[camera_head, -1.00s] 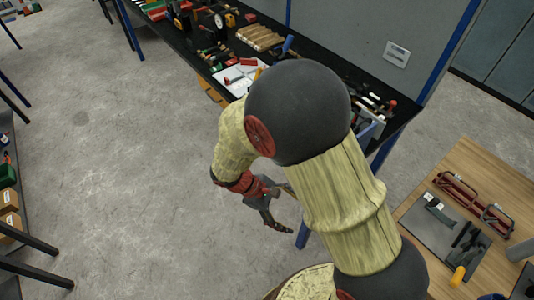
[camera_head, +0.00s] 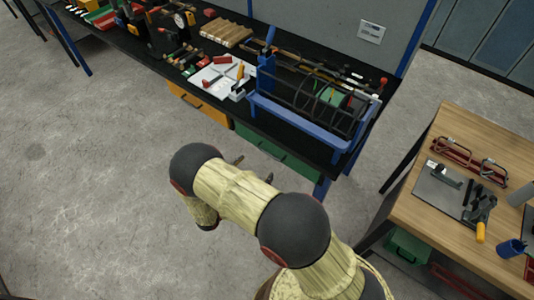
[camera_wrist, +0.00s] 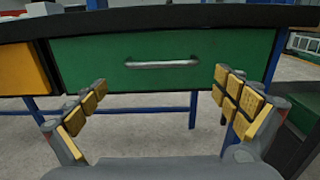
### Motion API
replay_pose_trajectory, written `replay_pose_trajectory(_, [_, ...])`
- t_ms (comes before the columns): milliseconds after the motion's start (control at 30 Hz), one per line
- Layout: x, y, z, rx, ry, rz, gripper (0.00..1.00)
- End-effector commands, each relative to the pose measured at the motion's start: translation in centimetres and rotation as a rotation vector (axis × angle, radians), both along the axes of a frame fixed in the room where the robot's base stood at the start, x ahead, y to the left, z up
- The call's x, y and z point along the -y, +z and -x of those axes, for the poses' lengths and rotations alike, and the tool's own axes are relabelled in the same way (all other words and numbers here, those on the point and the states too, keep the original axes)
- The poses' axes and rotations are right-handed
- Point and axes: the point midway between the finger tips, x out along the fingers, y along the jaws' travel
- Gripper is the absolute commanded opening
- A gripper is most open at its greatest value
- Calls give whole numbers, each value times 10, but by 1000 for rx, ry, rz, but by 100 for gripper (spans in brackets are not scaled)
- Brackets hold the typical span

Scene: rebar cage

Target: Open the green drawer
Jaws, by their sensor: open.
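The green drawer (camera_wrist: 100,62) sits under the black bench top and fills the upper middle of the wrist view. Its front looks closed. A silver bar handle (camera_wrist: 162,63) runs across its middle. The fingers look apart from the drawer.
An orange drawer (camera_head: 198,105) is left of the green one. A blue bench leg (camera_head: 320,188) stands at the bench's right end. A wooden table (camera_head: 440,200) with tools stands at right, a green box (camera_head: 408,245) beneath it. The floor at left is clear.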

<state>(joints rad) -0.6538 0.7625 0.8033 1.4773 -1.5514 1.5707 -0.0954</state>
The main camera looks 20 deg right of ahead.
Motion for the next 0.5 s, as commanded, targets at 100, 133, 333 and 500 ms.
replay_pose_trajectory(100, [10,1,-5,0,-6,6,100])
replay_pose_trajectory(133, [13,1,-8,-1,-7,6,100])
replay_pose_trajectory(333, [40,0,-26,-1,-9,4,100])
replay_pose_trajectory(500, [56,1,-38,0,-8,4,100])
